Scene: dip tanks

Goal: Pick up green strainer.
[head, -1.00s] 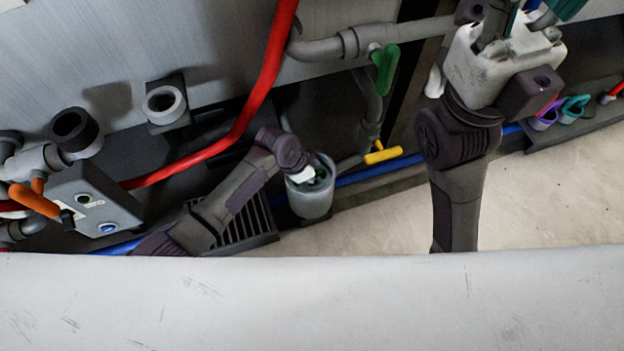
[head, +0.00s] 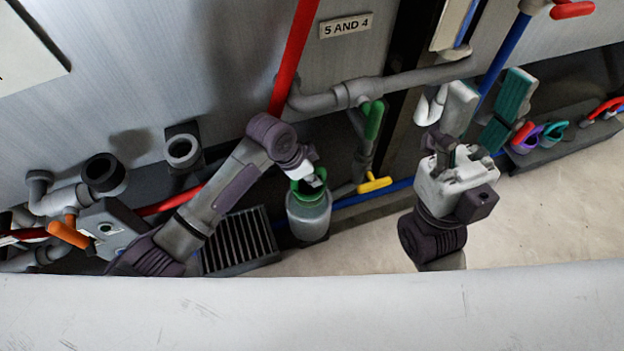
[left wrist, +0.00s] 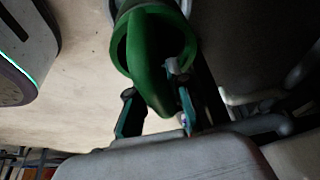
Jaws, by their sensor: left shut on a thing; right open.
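The green strainer (head: 296,186) shows at the mouth of a grey cylindrical container (head: 309,220). My left gripper (head: 311,178) is above that mouth, shut on the strainer. In the left wrist view, the strainer (left wrist: 158,45) is a green ring with a thick curved handle lying between my left fingertips (left wrist: 158,112). The strainer's lower part is hidden, so I cannot tell whether it is clear of the container. My right gripper (head: 485,102) is open and apart from the strainer, with its fingers spread toward the back wall.
A black slatted grate (head: 238,242) lies left of the container. A yellow-handled valve (head: 374,184) and a green-handled valve (head: 373,120) are close on its right. A red pipe (head: 293,55) runs behind my left arm. Several coloured strainers (head: 525,138) sit on a right ledge.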

